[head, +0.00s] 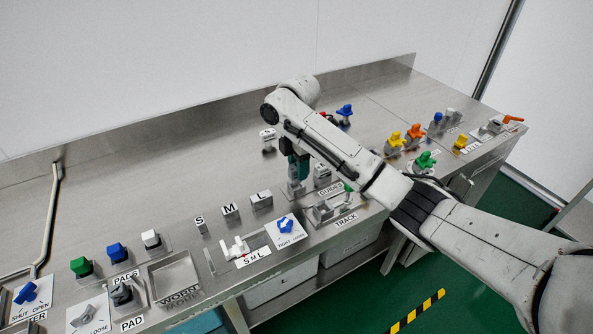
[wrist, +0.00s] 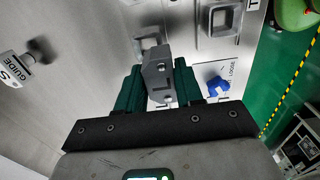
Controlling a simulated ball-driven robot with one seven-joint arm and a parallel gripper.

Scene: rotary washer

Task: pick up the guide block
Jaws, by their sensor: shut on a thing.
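A grey block (wrist: 158,78), which looks like the guide block, is between the two dark green fingers of my gripper (wrist: 160,88) in the wrist view. My gripper is shut on it. I cannot tell whether the block is clear of the bench. A grey square-edged part (wrist: 148,42) lies partly hidden behind the block.
Blocks marked S (head: 200,224), M (head: 231,211) and L (head: 261,200) stand to the left. A blue knob (head: 285,225) is on a white plate near the front edge. A small upright piece (head: 268,138) stands behind my gripper.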

